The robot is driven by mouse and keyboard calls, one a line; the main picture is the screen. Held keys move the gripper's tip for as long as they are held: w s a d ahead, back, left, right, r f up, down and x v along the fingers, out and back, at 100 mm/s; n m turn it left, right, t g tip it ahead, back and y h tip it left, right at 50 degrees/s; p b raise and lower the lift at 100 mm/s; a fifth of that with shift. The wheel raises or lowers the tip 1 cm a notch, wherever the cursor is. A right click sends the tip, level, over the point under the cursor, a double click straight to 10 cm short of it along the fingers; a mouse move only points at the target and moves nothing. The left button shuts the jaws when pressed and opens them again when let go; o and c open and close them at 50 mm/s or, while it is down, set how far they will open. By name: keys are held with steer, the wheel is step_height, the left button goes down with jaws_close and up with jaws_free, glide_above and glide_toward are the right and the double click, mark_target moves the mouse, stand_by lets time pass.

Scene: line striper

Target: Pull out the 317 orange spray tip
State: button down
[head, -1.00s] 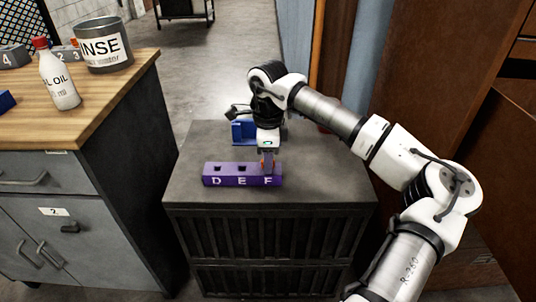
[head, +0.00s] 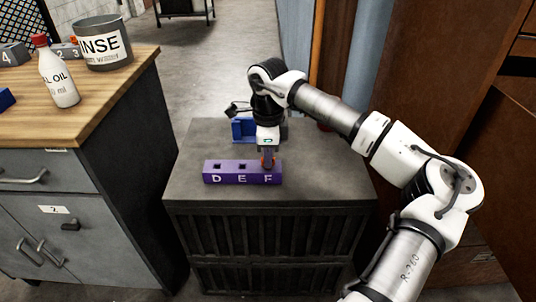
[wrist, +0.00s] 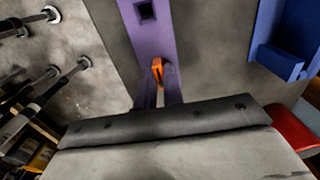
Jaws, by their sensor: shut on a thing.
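The purple block (head: 228,178) marked D, E and F sits on the dark cabinet top, with open square holes at D and E. My gripper (head: 268,164) points down at the F end of the block. It is shut on the orange spray tip (wrist: 157,68), which shows between the fingers in the wrist view, over the end of the purple block (wrist: 149,38). Its lower part is hidden, so I cannot tell whether it still sits in the hole. No number on it can be read.
A blue holder (head: 242,131) stands behind the block on the cabinet top (head: 320,188). To the left, a wooden bench (head: 105,110) bears a white oil bottle (head: 58,80) and a rinse bucket (head: 102,48). The cabinet top right of the block is clear.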

steer(key=shift+r+p, duration=0.5)
steer(key=shift+r, duration=0.3)
steer(key=shift+r+p, duration=1.55)
steer(key=shift+r, duration=0.8)
